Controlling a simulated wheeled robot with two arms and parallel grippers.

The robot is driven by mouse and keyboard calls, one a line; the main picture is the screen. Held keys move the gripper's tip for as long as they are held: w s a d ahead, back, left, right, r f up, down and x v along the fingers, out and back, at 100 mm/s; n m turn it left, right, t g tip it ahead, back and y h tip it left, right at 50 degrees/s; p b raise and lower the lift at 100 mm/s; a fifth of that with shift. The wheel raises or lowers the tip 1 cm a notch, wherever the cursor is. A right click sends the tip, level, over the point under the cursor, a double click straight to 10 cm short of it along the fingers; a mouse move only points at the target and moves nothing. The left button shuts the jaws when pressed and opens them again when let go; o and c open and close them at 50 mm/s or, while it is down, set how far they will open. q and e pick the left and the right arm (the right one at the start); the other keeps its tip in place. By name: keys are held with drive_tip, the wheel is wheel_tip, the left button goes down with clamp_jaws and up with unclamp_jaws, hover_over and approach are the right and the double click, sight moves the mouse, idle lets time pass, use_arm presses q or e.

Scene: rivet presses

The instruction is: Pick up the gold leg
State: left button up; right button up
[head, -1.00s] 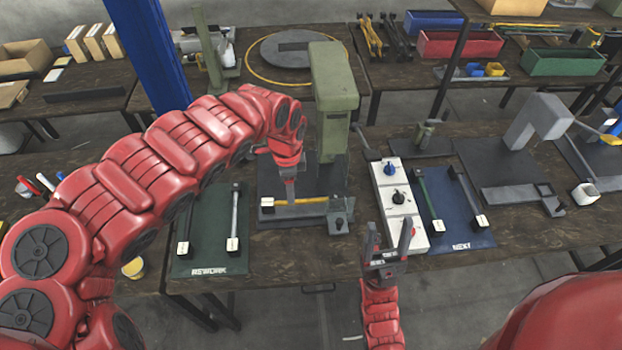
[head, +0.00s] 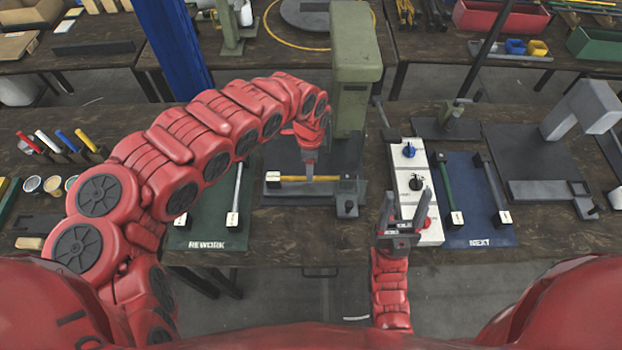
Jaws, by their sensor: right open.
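The gold leg (head: 291,178) lies sideways in the dark fixture of the green press (head: 356,70), with a white-tagged block at its left end. My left gripper (head: 309,175) points down at the middle of the leg. It is seen edge-on, so I cannot tell whether its fingers are apart or closed on the leg. My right gripper (head: 405,208) is open and empty, fingers up, at the table's front edge, overlapping the lower part of the white control box (head: 407,180) in the picture.
A green REWORK mat (head: 212,230) with a grey leg (head: 237,192) lies left of the press. A blue NEXT mat (head: 478,228) holds a green leg (head: 446,190) and a grey leg (head: 492,185). Another grey press (head: 590,110) stands at right. Coloured-handled tools (head: 62,140) stand at left.

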use_arm(q)
drive_tip(key=shift+s+f, duration=0.15)
drive_tip(key=shift+f, duration=0.3)
drive_tip(key=f, duration=0.2)
drive_tip(key=f+p, duration=0.1)
drive_tip(key=f, duration=0.1)
drive_tip(key=shift+w+d+p, duration=0.1)
drive_tip(key=shift+w+p, duration=0.1)
drive_tip(key=shift+p, duration=0.1)
drive_tip(key=shift+w+f, duration=0.1)
drive_tip(key=shift+f, duration=0.4)
clamp_jaws()
